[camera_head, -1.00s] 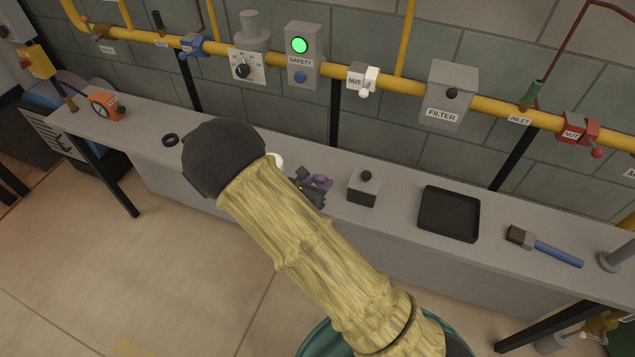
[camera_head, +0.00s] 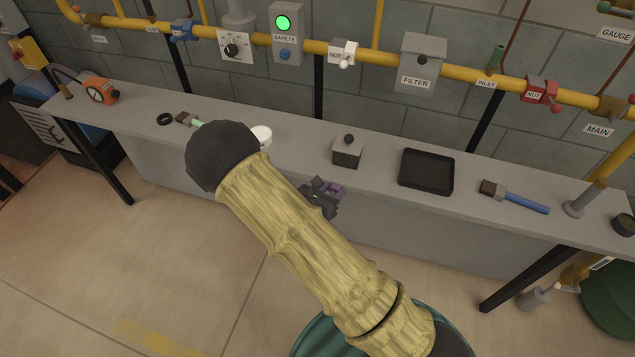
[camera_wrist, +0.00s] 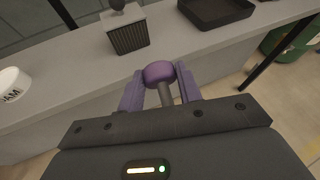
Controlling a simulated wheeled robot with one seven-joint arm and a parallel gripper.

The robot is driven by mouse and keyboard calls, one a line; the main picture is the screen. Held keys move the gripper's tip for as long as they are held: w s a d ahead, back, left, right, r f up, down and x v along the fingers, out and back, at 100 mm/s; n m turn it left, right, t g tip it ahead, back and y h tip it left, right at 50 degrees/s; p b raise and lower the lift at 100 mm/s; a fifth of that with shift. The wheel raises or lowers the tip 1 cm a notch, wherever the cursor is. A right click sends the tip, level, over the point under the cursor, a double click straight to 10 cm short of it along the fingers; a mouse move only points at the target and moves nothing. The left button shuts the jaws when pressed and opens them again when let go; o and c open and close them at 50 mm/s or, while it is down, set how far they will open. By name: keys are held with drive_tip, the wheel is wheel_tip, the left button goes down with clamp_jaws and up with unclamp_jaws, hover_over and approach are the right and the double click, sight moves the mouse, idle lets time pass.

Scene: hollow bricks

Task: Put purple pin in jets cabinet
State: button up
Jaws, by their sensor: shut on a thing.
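My gripper (camera_head: 328,194) is shut on the purple pin, in front of the bench's front edge. In the wrist view the purple pin (camera_wrist: 158,72) shows a rounded purple head on a grey shaft, between the two purple fingers of my gripper (camera_wrist: 160,90). In the head view my own arm hides part of the gripper, and I cannot clearly tell the pin from the purple fingers. I see no cabinet labelled jets in these views.
On the grey bench (camera_head: 290,160) stand a grey ribbed block with a black knob (camera_head: 347,152), a black tray (camera_head: 427,172), a blue-handled brush (camera_head: 520,197) and a white round jar (camera_head: 262,134). Yellow pipes with valves and a FILTER box (camera_head: 420,65) run behind. Open floor lies in front.

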drive_tip(key=s+d+f+m+g+h, duration=0.1)
drive_tip(key=s+d+f, duration=0.3)
drive_tip(key=d, duration=0.5)
drive_tip(key=shift+s+d+f+m+g+h, duration=0.15)
drive_tip(key=shift+s+m+g+h, duration=0.25)
drive_tip(key=shift+m+h, duration=0.2)
